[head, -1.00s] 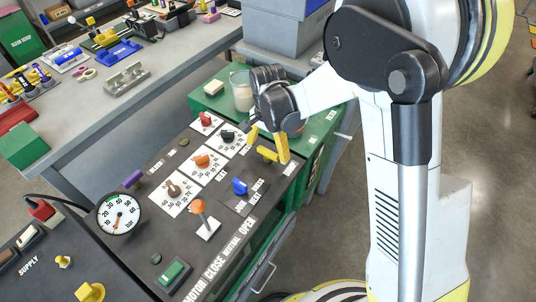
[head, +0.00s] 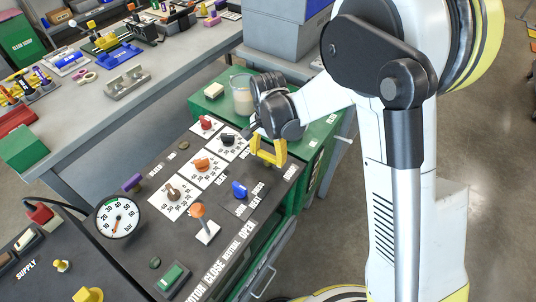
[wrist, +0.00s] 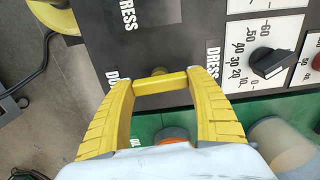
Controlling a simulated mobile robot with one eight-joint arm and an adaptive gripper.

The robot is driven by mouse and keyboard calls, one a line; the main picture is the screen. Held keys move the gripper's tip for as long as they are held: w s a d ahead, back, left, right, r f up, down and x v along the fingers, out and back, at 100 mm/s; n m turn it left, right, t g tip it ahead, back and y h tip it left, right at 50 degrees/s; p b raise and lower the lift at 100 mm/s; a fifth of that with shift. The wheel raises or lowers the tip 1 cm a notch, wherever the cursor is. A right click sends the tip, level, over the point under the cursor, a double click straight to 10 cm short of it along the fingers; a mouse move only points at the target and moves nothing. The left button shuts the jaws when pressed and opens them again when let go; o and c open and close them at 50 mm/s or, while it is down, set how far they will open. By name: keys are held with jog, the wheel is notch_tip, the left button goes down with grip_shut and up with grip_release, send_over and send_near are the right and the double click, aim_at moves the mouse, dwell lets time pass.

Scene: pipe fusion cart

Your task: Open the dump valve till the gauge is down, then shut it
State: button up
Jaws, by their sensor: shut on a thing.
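The yellow dump valve handle (wrist: 160,83) is a short bar at the far right corner of the black panel. My gripper (head: 268,158) has yellow fingers closed on its two ends. In the wrist view the bar spans straight between the fingertips of my gripper (wrist: 160,90), with a DRESS label to its right and a partly covered DU label at its left. The round white gauge (head: 118,217) stands at the panel's left; its orange needle points down and slightly left. The handle's base is partly hidden by the fingers.
Near the handle are a blue knob (head: 239,189), a black knob (head: 228,140) and an orange-topped lever (head: 199,212). A beaker (head: 242,93) stands on the green cabinet behind. A grey bench (head: 150,95) with tools lies at the back left.

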aim_at(268, 154)
jog(key=n, duration=1.3)
jog(key=shift+n, duration=2.1)
jog(key=o, duration=1.2)
jog(key=shift+r, duration=0.15)
notch_tip(268, 154, up, 12)
jog(key=shift+f, duration=0.1)
